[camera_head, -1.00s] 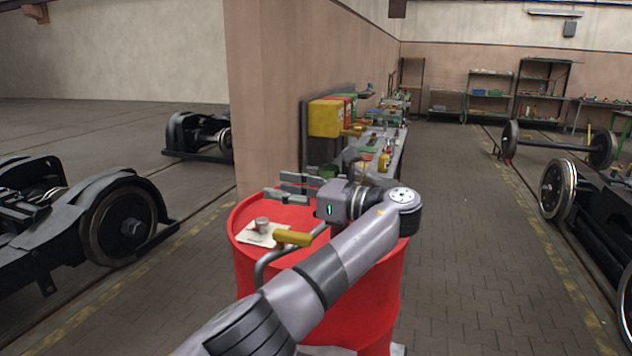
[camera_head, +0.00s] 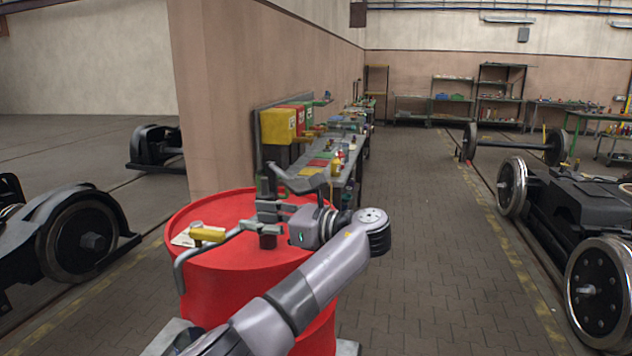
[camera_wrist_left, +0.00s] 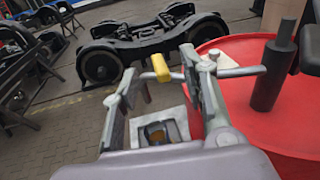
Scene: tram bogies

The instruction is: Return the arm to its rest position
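My left gripper (camera_head: 270,212) is over the top of the red drum (camera_head: 225,270) in the head view, with its arm coming up from the bottom. A yellow grip on a bent grey tube (camera_head: 207,234) is left of the gripper in the head view. A dark bottle-shaped object (camera_wrist_left: 275,70) stands on the drum at the right of the wrist view, outside the fingers. My right gripper is not in view.
A workbench (camera_head: 345,170) with coloured boxes (camera_head: 285,123) runs along the wall beyond the drum. Dark bogies stand at left (camera_head: 85,235) and right (camera_head: 585,205). The paved aisle (camera_head: 420,230) between is clear. Shelves (camera_head: 500,95) stand at the back.

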